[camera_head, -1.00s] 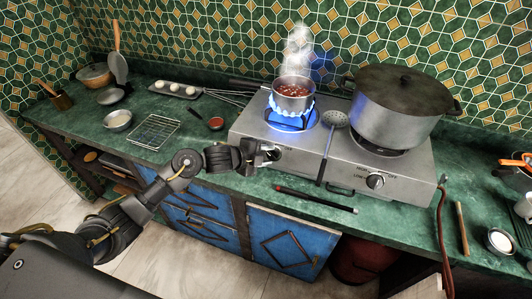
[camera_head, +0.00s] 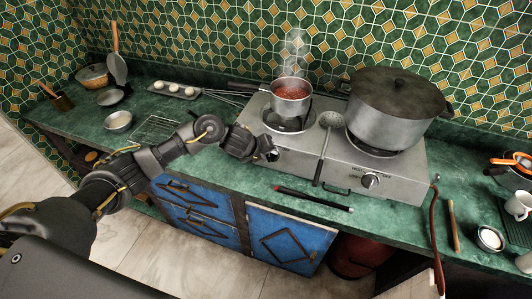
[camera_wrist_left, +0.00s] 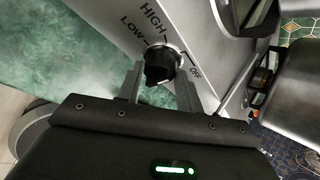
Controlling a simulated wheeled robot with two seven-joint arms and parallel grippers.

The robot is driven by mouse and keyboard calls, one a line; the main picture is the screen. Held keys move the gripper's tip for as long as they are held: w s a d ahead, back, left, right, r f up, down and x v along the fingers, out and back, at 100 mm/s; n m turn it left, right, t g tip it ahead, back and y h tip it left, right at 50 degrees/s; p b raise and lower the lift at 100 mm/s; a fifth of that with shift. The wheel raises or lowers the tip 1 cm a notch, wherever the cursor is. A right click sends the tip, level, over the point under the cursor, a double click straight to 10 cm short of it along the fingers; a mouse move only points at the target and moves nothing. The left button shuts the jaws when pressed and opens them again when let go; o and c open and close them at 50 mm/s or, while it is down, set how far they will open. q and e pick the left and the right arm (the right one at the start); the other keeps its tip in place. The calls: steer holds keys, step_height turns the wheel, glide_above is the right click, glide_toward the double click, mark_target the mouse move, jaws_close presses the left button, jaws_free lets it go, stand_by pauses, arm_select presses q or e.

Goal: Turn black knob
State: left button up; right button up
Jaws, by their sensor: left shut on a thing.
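The black knob (camera_wrist_left: 161,62) is on the hotplate's front face, near the printed words HIGH, LOW and OFF. In the wrist view it sits between the two fingers of my left gripper (camera_wrist_left: 160,82), which is shut on it. In the head view my left gripper (camera_head: 270,153) is at the left part of the hotplate's front and hides this knob. The silver gas hotplate (camera_head: 300,158) has no flame at its left burner. My right gripper is not in view.
A small pot of red food (camera_head: 291,98) stands on the left burner and a large lidded pot (camera_head: 390,110) on the right. A second knob (camera_head: 370,181) is at the front right. A skimmer (camera_head: 326,140) lies between the burners. A dark rod (camera_head: 312,198) lies on the counter in front.

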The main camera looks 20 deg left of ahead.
arm_select(q)
steer(key=shift+s+d+m+y, duration=0.1)
steer(key=shift+m+y, duration=0.2)
steer(key=shift+m, duration=0.2)
steer(key=shift+f, duration=0.1)
steer(key=o, duration=1)
steer(key=p+v, duration=0.1)
steer(key=v, duration=1)
steer(key=shift+d, duration=0.15)
steer(key=shift+w, duration=0.25)
